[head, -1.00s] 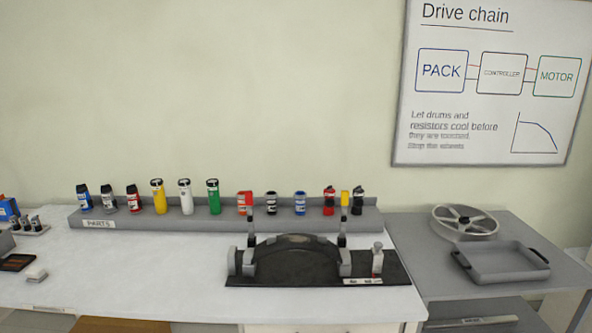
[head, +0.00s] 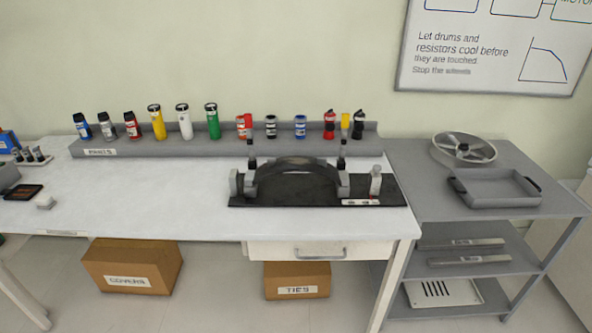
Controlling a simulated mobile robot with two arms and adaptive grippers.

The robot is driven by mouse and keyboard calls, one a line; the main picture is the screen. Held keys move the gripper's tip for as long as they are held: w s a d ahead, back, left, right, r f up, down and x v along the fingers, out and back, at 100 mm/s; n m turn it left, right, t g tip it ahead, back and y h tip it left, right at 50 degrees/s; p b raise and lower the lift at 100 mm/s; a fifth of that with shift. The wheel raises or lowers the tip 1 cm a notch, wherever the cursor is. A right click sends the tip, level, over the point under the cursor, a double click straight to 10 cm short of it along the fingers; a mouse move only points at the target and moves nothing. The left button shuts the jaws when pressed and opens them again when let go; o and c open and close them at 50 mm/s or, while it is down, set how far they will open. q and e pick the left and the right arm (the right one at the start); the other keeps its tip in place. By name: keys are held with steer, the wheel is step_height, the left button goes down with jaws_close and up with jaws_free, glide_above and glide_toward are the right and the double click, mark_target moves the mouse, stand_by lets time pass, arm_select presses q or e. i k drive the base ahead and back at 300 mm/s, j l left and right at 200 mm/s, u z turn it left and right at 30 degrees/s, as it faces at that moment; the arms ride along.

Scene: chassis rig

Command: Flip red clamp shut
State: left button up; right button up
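The chassis rig is a black base plate (head: 300,200) with a dark arched part (head: 297,165) between grey blocks, at the front of the white bench. The red clamp (head: 248,121) stands at the rig's left, its red-tipped handle upright and its black lower part behind the left block. Its red tip overlaps a canister behind it, so its outline is hard to separate. A second clamp with a yellow tip (head: 345,120) stands upright at the right. Neither of my grippers shows in the head view.
A grey parts rack (head: 200,147) with several canisters runs behind the rig. A grey side table at right holds a spoked wheel (head: 464,150) and a tray (head: 496,188). A drawer (head: 320,251) and two boxes sit below the bench. The bench left of the rig is mostly clear.

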mark_target(247, 117)
steer(key=i+j+z, duration=0.15)
steer(key=j+z, duration=0.15)
steer(key=j, duration=0.9)
steer(key=j+z, duration=0.3)
steer(key=j, duration=0.95)
